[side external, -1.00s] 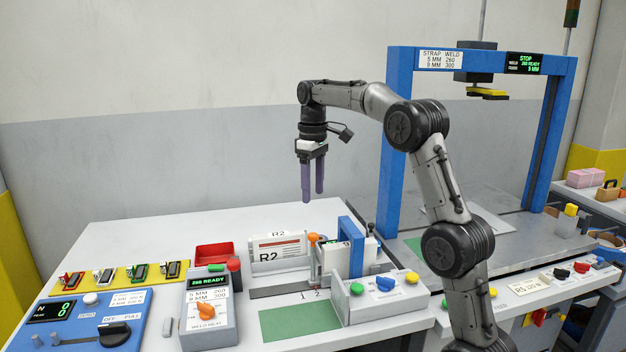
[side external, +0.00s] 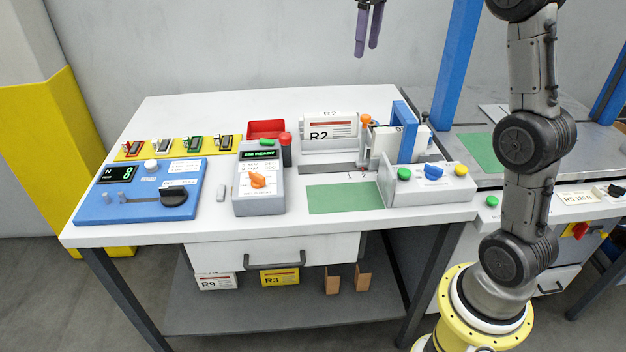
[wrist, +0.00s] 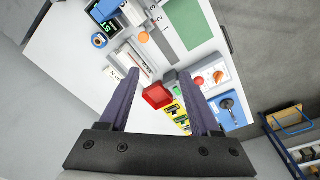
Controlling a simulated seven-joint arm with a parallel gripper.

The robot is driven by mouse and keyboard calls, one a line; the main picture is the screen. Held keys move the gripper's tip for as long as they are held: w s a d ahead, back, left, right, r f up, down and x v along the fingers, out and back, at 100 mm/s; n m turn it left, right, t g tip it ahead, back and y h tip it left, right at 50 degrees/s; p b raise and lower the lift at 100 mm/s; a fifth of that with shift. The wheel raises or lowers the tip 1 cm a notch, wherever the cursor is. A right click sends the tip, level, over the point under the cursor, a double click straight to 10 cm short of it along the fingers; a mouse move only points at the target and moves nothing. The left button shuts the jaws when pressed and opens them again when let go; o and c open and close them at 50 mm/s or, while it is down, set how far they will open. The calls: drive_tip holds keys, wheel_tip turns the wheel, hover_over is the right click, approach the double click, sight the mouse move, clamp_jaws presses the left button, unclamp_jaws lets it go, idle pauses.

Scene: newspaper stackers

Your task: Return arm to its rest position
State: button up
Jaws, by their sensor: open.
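My gripper (side external: 369,30) hangs at the top edge of the side external view, high above the back of the white table (side external: 200,110). Only its purple fingers show there, pointing down and apart. In the wrist view my gripper (wrist: 162,105) is open with nothing between the fingers, looking down on the table. A red tray (wrist: 157,96) shows between the fingertips, well below them. My wrist and upper arm are cut off by the top of the side external view.
The table holds a blue panel (side external: 140,196), a grey weld heat box (side external: 258,185), a red tray (side external: 266,129), an R2 bundle (side external: 330,132), a green mat (side external: 345,197) and a button box (side external: 430,186). A blue frame post (side external: 458,50) stands right of my gripper. The air around the fingers is clear.

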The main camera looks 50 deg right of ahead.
drive_tip(key=s+a+r+n+t, duration=0.1)
drive_tip(key=s+a+r+t, duration=0.1)
drive_tip(key=s+a, duration=1.05)
drive_tip(key=s+a+f+m+t, duration=0.2)
drive_tip(key=s+a+f, duration=0.2)
drive_tip(key=s+f, duration=0.7)
wheel_tip(320, 180, down, 4)
drive_tip(key=shift+s+a+r+t, duration=0.15)
drive_tip(key=shift+s+r+t, duration=0.1)
drive_tip(key=shift+t, duration=0.05)
